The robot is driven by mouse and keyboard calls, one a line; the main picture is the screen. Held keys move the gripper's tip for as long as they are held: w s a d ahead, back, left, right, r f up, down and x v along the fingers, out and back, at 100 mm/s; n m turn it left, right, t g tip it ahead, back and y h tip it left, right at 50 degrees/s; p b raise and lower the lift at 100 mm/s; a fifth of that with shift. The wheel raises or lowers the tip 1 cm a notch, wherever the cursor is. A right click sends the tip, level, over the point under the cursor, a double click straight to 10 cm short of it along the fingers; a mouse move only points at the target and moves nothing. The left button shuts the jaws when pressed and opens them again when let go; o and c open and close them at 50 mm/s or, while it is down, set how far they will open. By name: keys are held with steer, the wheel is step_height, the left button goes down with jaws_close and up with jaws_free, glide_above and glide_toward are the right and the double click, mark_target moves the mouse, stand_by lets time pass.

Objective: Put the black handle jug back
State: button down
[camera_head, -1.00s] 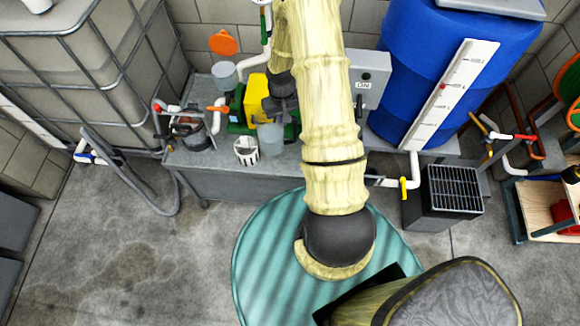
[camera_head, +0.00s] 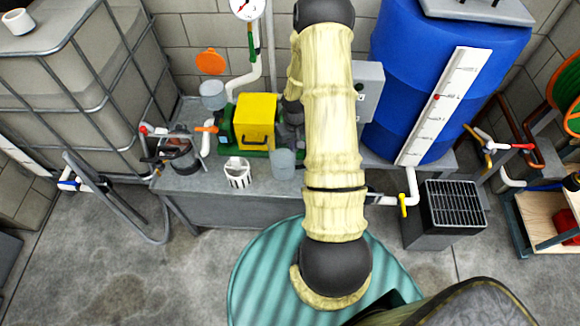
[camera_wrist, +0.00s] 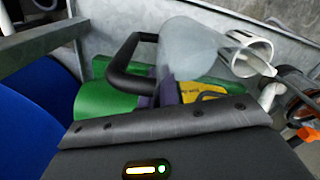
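The black handle jug (camera_head: 282,163) is a clear, greyish vessel at the front of the metal bench, below the yellow box in the head view. It also shows large in the wrist view (camera_wrist: 192,50), tilted in the picture, with its black handle (camera_wrist: 128,66) looping to the left. My gripper's purple fingertips (camera_wrist: 164,92) are at the handle's lower end, against the jug's side, and appear closed on it. The dark gripper body covers the lower part of the wrist view. In the head view my arm hides the gripper. I cannot tell whether the jug touches the bench.
A white slotted cup (camera_head: 238,174) stands left of the jug on the bench (camera_head: 225,207). The yellow box (camera_head: 254,122) on its green base is behind. A clear cup (camera_head: 212,95) is farther left. The blue tank (camera_head: 440,75) and its white pipe (camera_head: 411,185) are on the right.

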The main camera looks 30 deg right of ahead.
mark_target(294, 159)
steer(key=shift+f, duration=1.8)
steer(key=shift+f+p, duration=0.3)
steer(key=shift+f, duration=1.8)
steer(key=shift+f, duration=0.15)
steer(key=c, duration=1.6)
jaws_free()
steer(key=shift+c, duration=0.2)
step_height(294, 159, up, 12)
steer(key=shift+r+b, duration=0.15)
steer(key=shift+b, duration=0.35)
